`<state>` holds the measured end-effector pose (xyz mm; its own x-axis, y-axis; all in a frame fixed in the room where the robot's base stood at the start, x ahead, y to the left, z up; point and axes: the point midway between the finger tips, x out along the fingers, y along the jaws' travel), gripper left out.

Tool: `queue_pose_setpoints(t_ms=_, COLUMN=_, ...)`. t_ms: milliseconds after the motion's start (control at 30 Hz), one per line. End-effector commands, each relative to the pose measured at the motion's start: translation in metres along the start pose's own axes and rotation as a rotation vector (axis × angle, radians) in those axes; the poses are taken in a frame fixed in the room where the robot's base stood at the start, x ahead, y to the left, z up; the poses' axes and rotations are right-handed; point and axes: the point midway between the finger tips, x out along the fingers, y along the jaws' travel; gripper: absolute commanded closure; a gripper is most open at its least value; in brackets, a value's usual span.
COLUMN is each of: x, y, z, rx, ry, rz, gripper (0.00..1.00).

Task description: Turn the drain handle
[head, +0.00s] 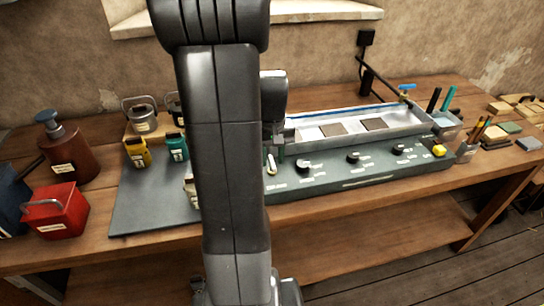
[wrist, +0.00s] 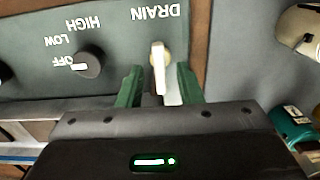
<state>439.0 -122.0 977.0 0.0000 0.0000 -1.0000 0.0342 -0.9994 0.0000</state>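The drain handle is a pale lever on a round mount, under the word DRAIN on the dark green control panel. In the wrist view the drain handle (wrist: 158,66) points down the picture, between the two green fingers of my gripper (wrist: 159,84). A gap shows between the handle and each finger, so the gripper is open around it. In the head view the drain handle (head: 271,164) shows at the panel's left end, just right of my arm. My gripper is mostly hidden there behind the arm.
A black knob (wrist: 88,62) marked OFF, LOW and HIGH sits beside the drain handle on the panel (head: 330,178). A metal tray (head: 310,117) lies behind the panel. A teal container (wrist: 291,128) and red box (head: 58,212) stand on the drain side.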

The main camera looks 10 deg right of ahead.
Motion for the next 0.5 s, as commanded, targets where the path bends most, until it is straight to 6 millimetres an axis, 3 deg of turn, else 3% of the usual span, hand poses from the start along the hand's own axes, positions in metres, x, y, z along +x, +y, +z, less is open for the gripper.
queue_pose_setpoints(t_ms=300, x=0.0032, y=0.0000, z=0.0002, rx=0.000, ry=0.000, rz=0.000, gripper=0.67)
queue_pose_setpoints(t_ms=500, x=0.0030, y=0.0000, z=0.0002, rx=0.000, ry=0.000, rz=0.000, gripper=1.00)
